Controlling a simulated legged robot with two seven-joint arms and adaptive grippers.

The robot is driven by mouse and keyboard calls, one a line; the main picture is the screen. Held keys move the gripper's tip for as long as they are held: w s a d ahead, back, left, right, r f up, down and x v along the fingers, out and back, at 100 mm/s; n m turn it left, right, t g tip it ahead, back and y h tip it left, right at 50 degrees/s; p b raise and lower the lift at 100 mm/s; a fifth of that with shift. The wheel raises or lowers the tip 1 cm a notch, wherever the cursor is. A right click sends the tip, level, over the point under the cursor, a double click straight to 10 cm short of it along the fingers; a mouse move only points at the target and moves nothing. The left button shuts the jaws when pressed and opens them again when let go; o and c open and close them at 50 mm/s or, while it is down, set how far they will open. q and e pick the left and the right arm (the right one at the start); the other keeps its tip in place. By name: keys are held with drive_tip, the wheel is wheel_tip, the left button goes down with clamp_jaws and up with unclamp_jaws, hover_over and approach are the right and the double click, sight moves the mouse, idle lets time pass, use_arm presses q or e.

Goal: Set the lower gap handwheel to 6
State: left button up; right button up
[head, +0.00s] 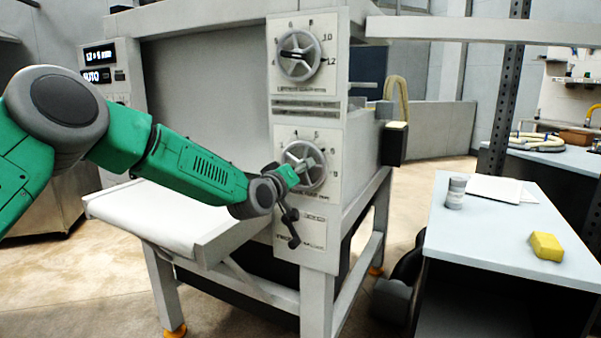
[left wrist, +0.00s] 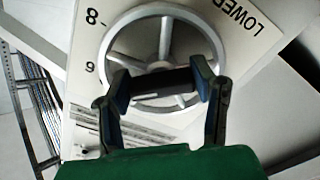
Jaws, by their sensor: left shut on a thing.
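The lower gap handwheel (head: 323,172) is a light grey spoked wheel on the lower white dial panel of the machine. My left gripper (head: 297,168) is at its face, hiding part of the wheel and scale. In the left wrist view my left gripper (left wrist: 160,82) is shut across a dark bar at the middle of the handwheel (left wrist: 165,38), one finger at each end. The scale marks 8 (left wrist: 92,16) and 6 (left wrist: 90,67) show left of the wheel there, with the LOWER label at upper right. I cannot tell which mark the wheel points to. My right gripper is not in view.
The upper handwheel (head: 300,55) sits above on the same machine. A display (head: 99,54) is at upper left. A sloping white tray (head: 160,215) juts out below my left arm. A side table (head: 490,235) at right holds a jar (head: 455,193) and yellow sponge (head: 546,246).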

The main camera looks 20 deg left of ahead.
use_arm(q)
drive_tip(key=shift+a+m, duration=0.15)
drive_tip(key=shift+m, duration=0.85)
drive_tip(key=shift+r, duration=0.1)
drive_tip(key=o, duration=1.2)
drive_tip(key=shift+w, duration=0.1)
drive_tip(key=shift+c, duration=0.2)
drive_tip(key=s+a, duration=0.2)
drive_tip(key=s, duration=0.9)
drive_tip(key=shift+s+a+f, duration=0.25)
drive_tip(key=shift+s, duration=0.05)
drive_tip(key=shift+f, duration=0.1)
